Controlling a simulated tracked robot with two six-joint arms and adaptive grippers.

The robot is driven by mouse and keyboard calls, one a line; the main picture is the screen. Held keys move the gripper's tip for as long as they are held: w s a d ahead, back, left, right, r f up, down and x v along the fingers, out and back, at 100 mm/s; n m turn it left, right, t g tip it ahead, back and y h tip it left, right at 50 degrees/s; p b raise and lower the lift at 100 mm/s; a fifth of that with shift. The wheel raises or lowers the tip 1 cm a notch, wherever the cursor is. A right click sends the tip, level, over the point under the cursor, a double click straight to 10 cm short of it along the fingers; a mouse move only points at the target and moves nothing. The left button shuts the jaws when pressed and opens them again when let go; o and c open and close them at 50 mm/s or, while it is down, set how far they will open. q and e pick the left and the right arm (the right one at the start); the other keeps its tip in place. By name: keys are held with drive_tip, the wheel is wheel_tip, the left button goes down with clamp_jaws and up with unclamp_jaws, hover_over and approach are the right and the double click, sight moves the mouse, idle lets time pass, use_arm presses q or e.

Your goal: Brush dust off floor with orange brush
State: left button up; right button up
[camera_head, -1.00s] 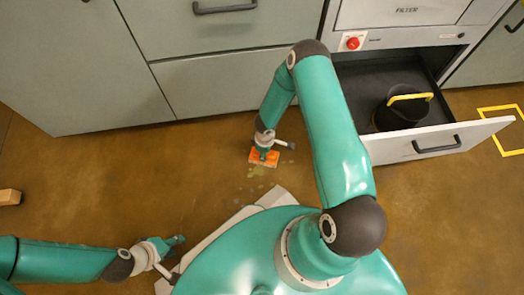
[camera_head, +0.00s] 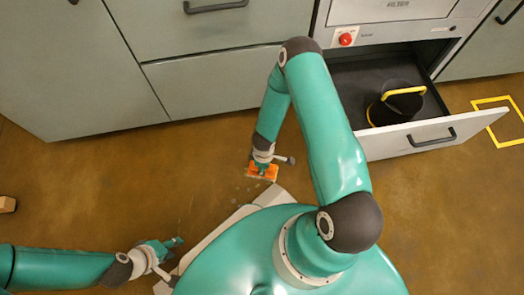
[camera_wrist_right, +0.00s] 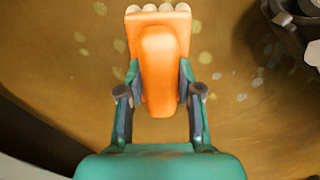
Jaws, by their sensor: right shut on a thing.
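The orange brush (camera_head: 263,171) is at the floor just in front of my base, in the head view. My right gripper (camera_wrist_right: 160,85) is shut on its orange handle (camera_wrist_right: 160,60), one finger on each side, in the right wrist view. Its pale bristle tufts (camera_wrist_right: 158,8) show at the top edge; whether they touch the floor I cannot tell. Pale dust spots (camera_wrist_right: 122,45) lie on the brown floor on both sides of the brush. In the head view the spots (camera_head: 238,187) are faint. My left gripper (camera_head: 172,244) is low at the left, away from the brush; its jaw opening is unclear.
Grey cabinets (camera_head: 75,75) stand behind the brush. A drawer (camera_head: 385,146) is pulled out at the right, with a black bucket (camera_head: 395,108) with a yellow handle in it. A yellow floor marking (camera_head: 510,143) lies further right. The floor at left is largely open, with a wooden block (camera_head: 7,204).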

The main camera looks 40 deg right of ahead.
drive_tip(key=shift+s+a+f, duration=0.1)
drive_tip(key=shift+s+a, duration=0.45)
drive_tip(key=shift+s, duration=0.3)
drive_tip(key=shift+s+a+f, duration=0.1)
drive_tip(key=shift+s+a, duration=0.4)
drive_tip(key=shift+s, duration=0.3)
drive_tip(key=shift+r, duration=0.1)
wheel_tip(320, 180, up, 6)
drive_tip(key=p, duration=0.4)
drive_tip(key=shift+w+d+r, duration=0.1)
drive_tip(key=shift+w, duration=0.05)
drive_tip(key=shift+r+p, duration=0.9)
drive_tip(key=shift+r, duration=0.5)
